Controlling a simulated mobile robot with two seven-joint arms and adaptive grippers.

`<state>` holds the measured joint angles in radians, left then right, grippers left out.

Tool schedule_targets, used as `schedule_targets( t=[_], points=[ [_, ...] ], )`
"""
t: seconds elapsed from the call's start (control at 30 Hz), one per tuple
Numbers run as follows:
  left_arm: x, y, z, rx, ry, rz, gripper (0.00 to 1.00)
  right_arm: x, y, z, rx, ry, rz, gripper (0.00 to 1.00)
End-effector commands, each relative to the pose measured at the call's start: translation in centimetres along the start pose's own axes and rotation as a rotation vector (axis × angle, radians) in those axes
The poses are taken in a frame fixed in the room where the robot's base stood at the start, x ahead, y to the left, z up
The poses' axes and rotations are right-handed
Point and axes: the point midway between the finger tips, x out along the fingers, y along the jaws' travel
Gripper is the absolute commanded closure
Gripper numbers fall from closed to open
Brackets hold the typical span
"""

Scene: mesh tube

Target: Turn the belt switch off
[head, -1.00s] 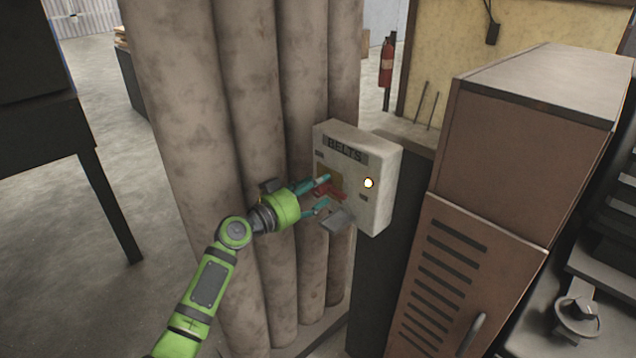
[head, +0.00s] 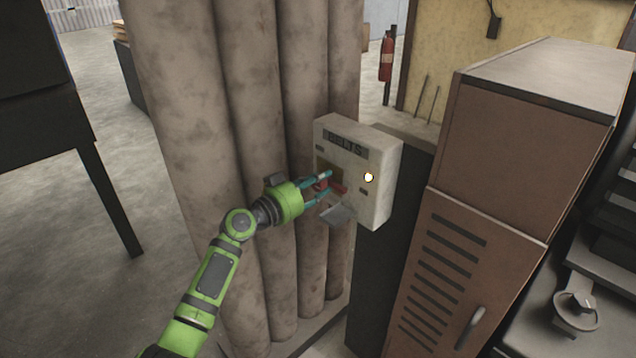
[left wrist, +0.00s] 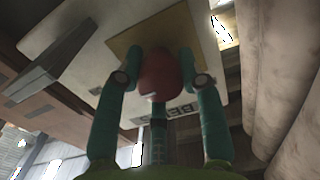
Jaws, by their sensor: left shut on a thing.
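The belt switch box (head: 381,205) is a pale box labelled BELTS, fixed beside the grey columns. Its round lamp (head: 368,177) glows yellowish white. A red switch handle (head: 338,188) sticks out of its front; in the left wrist view the red handle (left wrist: 160,74) stands before a tan plate (left wrist: 183,36). My left gripper (head: 326,187) has its teal fingers shut on the red handle, one on each side of it. The fingers hide part of the handle. My right gripper is in neither view.
A grey flap (head: 338,214) juts from the box below the handle. Thick columns (head: 258,150) stand close to my left arm. A brown cabinet (head: 440,270) stands to the right. Open floor (head: 170,230) lies at the left.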

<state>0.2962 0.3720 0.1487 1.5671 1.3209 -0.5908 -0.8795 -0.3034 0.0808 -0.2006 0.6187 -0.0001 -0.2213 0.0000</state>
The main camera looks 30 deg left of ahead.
Motion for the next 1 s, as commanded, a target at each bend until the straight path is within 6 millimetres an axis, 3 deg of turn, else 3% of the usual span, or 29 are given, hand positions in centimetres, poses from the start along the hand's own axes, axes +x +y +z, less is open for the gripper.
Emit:
schedule_targets(
  t=[0.53,1.0],
  points=[
    [0.0,-0.3,-0.9,-0.122,0.021,-0.006,0.95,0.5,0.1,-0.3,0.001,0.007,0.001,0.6],
    [0.0,-0.6,-1.0,-0.538,0.023,-0.003,0.95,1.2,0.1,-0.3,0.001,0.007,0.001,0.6]
  ],
)
